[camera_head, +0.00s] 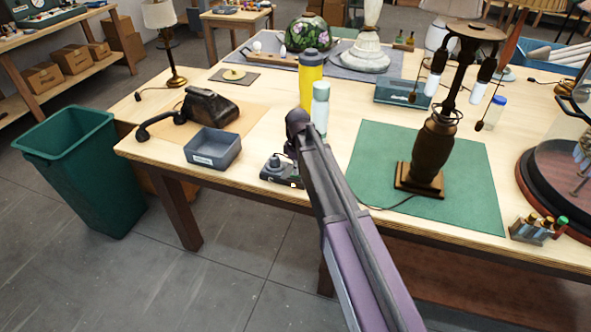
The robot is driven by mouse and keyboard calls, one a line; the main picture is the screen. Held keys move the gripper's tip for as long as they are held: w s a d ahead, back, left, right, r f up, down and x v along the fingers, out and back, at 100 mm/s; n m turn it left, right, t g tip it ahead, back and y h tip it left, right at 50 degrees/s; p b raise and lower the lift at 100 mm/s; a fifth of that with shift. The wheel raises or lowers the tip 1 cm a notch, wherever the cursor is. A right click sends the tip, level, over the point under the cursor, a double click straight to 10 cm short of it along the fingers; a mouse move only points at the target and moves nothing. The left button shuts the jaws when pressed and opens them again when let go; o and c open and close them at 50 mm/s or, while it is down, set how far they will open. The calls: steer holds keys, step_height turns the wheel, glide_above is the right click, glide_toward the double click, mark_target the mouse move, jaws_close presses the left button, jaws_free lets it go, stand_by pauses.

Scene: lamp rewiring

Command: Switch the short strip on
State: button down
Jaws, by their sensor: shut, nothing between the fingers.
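The short strip (272,177) is a small dark grey block at the front edge of the wooden table. A grey plug-like piece (273,163) stands on its left part. My arm reaches in from the bottom, and my gripper (290,151) points down over the right end of the strip. The gripper is shut and empty, small and partly hidden by my own arm. I cannot tell whether its tips touch the strip. A small pale and orange spot shows at the strip's right end. The switch's position is too small to tell.
A grey-blue bin (212,149) and a black telephone (209,105) are left of the strip. A yellow bottle (311,80) and a pale green bottle (320,108) stand behind my arm. A brown lamp (433,150) stands on the green mat (473,190) at right. A green waste bin (85,165) stands on the floor.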

steer(key=shift+w+r, duration=0.1)
steer(key=shift+w+r+p, duration=0.3)
steer(key=shift+w+p, duration=0.05)
steer(key=shift+w, duration=0.15)
steer(key=shift+r, duration=0.15)
stand_by(0.3)
step_height(320, 180, up, 14)
steer(key=s+p, duration=0.1)
steer(key=p, duration=1.3)
steer(key=shift+s+a+f, duration=0.2)
steer(key=shift+s, duration=0.05)
stand_by(0.4)
steer(key=s+d+f+m+b, duration=0.3)
steer(key=s+d+m, duration=1.1)
steer(key=s+d, duration=0.4)
steer(key=s, duration=0.2)
steer(key=shift+s+t, duration=0.35)
steer(key=shift+t, duration=0.05)
